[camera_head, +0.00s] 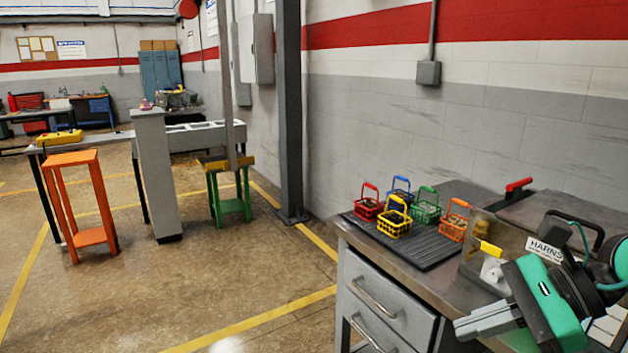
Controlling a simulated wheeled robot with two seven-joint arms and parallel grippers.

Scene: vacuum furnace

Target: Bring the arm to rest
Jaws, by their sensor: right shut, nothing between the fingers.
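My right gripper (462,326) comes in at the lower right, with a green and black body and light grey fingers pointing left. Its fingers are together and hold nothing. It is in front of the grey workbench (365,248) in the picture; its height above the bench is hard to tell. Part of the right arm runs out of the picture at the right edge. My left gripper is not in view.
Red (368,209), blue (400,184), yellow (394,223), green (426,212) and orange (453,228) baskets stand on a black ribbed mat (425,256). A box labelled "HARNS" (515,246) is close behind the gripper. Open floor (230,285) lies left of the bench.

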